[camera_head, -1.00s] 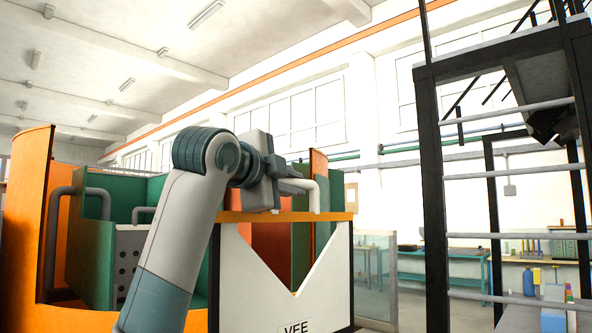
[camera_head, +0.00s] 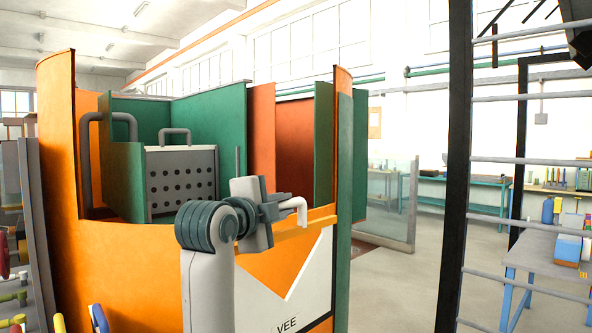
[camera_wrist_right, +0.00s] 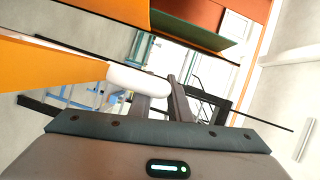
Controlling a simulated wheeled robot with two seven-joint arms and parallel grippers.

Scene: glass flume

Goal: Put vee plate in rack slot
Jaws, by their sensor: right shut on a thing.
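The vee plate (camera_head: 318,280) is a white panel with a V notch, an orange top bar, a dark edge and a "VEE" label. It hangs upright in front of the rack (camera_head: 62,150), an orange curved-walled housing with green dividers. My right gripper (camera_head: 284,209) is shut on the plate's white handle; the handle (camera_wrist_right: 138,80) also shows between the fingers in the right wrist view. My arm hides the plate's left part, and its lower edge is out of frame. I cannot tell how far the plate is from the rack. My left gripper is not in view.
A perforated grey plate (camera_head: 182,184) with a grey handle stands inside the rack. A dark-framed ladder-like structure (camera_head: 458,150) rises on the right. A blue-legged table (camera_head: 560,255) stands beyond it. Open floor shows between rack and ladder.

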